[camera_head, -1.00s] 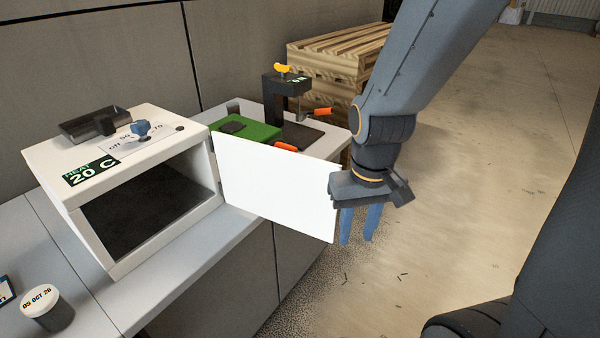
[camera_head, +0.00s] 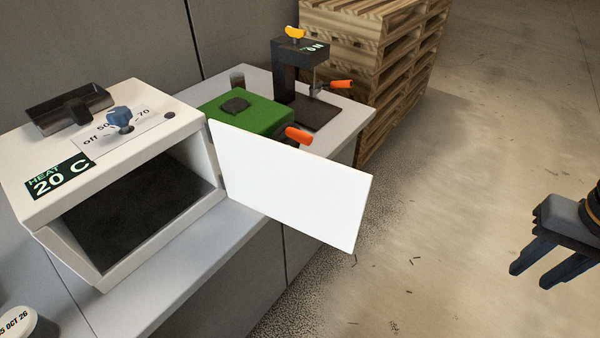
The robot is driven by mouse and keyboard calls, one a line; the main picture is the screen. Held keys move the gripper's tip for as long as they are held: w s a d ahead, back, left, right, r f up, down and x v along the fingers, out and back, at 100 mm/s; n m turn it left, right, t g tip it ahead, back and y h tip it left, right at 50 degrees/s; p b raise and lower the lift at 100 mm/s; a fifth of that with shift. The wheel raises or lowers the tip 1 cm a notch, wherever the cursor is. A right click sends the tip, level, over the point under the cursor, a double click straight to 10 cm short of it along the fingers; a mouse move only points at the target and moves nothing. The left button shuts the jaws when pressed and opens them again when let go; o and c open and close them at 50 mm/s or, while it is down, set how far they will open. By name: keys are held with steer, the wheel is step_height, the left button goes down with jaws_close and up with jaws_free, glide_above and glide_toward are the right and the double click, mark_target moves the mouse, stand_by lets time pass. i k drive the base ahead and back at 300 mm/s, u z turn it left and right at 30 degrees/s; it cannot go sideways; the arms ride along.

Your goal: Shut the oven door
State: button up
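The white oven (camera_head: 125,150) stands on the grey bench at the left, with a dark, empty-looking inside. Its display reads HEAT 20 C, and a blue knob (camera_head: 120,118) sits on top. The oven door (camera_head: 285,185) is a flat white panel, hinged at the oven's right side. It stands wide open, swung out to the right past the bench edge. My gripper (camera_head: 534,276) is at the far right, over the floor, well apart from the door. Its two dark fingers are spread with a gap and nothing between them. Part of my arm is cut off by the picture edge.
Behind the door are a green box (camera_head: 245,108) and a black press (camera_head: 290,72) with orange handles. Stacked pallets (camera_head: 375,60) stand at the back. A lidded cup (camera_head: 18,325) is at lower left. The floor between door and gripper is clear apart from small dark scraps.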

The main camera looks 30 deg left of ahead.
mark_target(324, 200)
steer(key=i, duration=2.35)
steer(key=u, duration=4.85)
steer(key=k, duration=0.8)
steer(key=z, duration=0.2)
